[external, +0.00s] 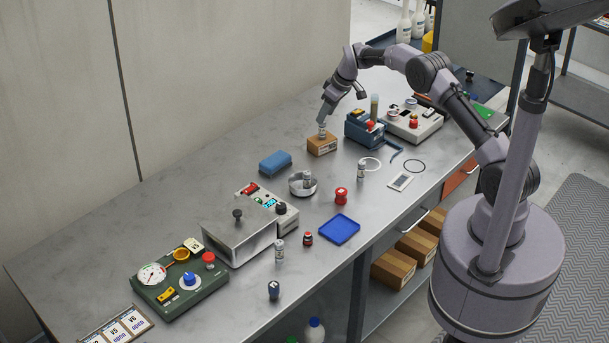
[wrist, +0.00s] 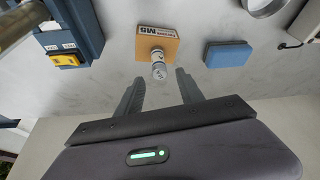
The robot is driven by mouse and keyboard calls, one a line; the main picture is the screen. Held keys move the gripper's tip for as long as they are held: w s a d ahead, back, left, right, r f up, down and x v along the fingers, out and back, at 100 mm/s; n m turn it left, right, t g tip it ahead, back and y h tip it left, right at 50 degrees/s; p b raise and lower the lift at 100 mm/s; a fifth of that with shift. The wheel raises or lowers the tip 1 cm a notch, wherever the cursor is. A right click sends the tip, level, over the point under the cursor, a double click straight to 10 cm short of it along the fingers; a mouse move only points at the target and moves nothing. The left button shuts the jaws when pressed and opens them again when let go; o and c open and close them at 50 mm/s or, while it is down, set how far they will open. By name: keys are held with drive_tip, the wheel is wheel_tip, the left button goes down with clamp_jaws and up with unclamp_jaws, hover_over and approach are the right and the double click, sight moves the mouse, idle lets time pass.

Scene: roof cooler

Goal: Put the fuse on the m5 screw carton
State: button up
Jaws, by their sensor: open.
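The m5 screw carton (external: 322,146) is a small brown box on the bench, left of the blue caddy; its M5 label shows in the wrist view, on the carton (wrist: 172,46). The fuse (wrist: 159,71), a small pale cylinder with printing, stands upright on the carton's top. In the external view the fuse (external: 323,132) shows just under the fingers. My gripper (wrist: 157,78) is open, with one finger on each side of the fuse's near end and a gap to it. In the external view my gripper (external: 324,119) points down over the carton.
A blue caddy (external: 365,132) stands close right of the carton. A blue sponge (external: 275,162) lies to its left and a metal dish (external: 302,184) in front. Similar small cylinders (external: 361,170) (external: 279,250) stand on the bench. The bench behind the carton is clear.

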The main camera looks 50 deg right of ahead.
drive_tip(key=s+a+r+m, duration=0.1)
drive_tip(key=s+a+r, duration=0.3)
drive_tip(key=r, duration=0.5)
drive_tip(key=s+a+r+m, duration=0.1)
drive_tip(key=s+r, duration=0.4)
drive_tip(key=r, duration=0.3)
drive_tip(key=s+a+r+m+t, duration=0.1)
drive_tip(key=s+a+r, duration=0.25)
drive_tip(key=s, duration=0.45)
drive_tip(key=s+a+r, duration=0.3)
drive_tip(key=s+r, duration=0.2)
drive_tip(key=s, duration=0.2)
drive_tip(key=s+a+f+m, duration=0.1)
drive_tip(key=s+a+f, duration=0.1)
drive_tip(key=s, duration=0.9)
drive_tip(key=s+a+f+m+y, duration=0.1)
drive_tip(key=s+a+f+m, duration=0.1)
drive_tip(key=s, duration=0.9)
drive_tip(key=shift+s+a+f+m+p, duration=0.15)
drive_tip(key=shift+s+a+m+p, duration=0.2)
drive_tip(key=shift+a, duration=0.2)
drive_tip(key=shift+s+f, duration=0.1)
